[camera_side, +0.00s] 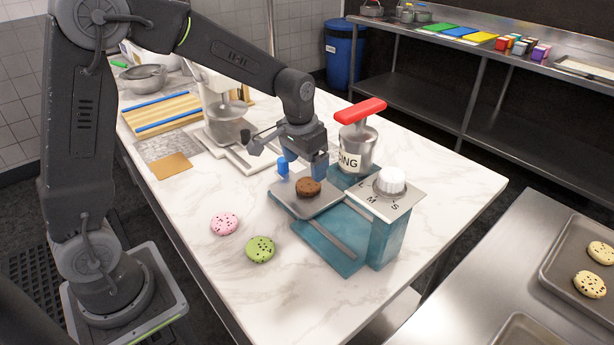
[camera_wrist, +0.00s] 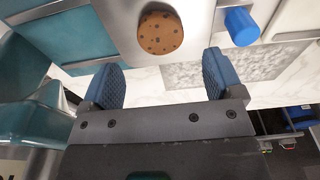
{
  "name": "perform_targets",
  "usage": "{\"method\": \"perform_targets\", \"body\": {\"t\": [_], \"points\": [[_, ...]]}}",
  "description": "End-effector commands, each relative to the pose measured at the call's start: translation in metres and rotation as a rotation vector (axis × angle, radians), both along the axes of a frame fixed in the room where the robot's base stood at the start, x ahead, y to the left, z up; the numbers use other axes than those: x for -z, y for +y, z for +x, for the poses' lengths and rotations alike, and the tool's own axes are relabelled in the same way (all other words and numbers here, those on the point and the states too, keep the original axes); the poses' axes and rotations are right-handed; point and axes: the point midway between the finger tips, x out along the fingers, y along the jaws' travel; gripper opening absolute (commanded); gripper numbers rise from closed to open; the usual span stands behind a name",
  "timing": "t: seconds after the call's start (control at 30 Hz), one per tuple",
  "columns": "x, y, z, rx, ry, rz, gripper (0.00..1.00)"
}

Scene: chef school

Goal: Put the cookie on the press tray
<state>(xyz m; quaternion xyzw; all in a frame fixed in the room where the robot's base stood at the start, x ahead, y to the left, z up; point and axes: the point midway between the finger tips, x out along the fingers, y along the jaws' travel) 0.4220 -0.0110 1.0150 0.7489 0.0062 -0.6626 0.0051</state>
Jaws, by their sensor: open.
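A brown chocolate-chip cookie (camera_side: 308,187) lies on the grey press tray (camera_side: 325,205), which sits on the teal press (camera_side: 335,245). In the wrist view the cookie (camera_wrist: 160,33) rests flat on the grey tray surface (camera_wrist: 204,14), ahead of the fingertips. A blue cylindrical knob (camera_wrist: 241,27) is at the tray's edge, and it also shows in the side view (camera_side: 283,166). My gripper (camera_side: 305,160) is just above the tray and cookie, open and empty. In the wrist view clear space shows between its two blue fingers (camera_wrist: 162,80).
A pink cookie (camera_side: 224,223) and a green cookie (camera_side: 260,249) lie on the marble counter, left of the press. A metal dispenser with a red handle (camera_side: 360,112) and the white dial (camera_side: 391,181) stand close right of my gripper.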

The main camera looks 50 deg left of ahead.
Motion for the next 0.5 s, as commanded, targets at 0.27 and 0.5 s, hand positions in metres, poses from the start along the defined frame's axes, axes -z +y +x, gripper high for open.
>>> {"method": "perform_targets", "body": {"t": [0.27, 0.5], "points": [[-0.052, 0.000, -0.006, 0.000, -0.003, 0.000, 0.86], [-0.072, -0.002, -0.015, 0.001, -0.013, 0.000, 0.86]]}}
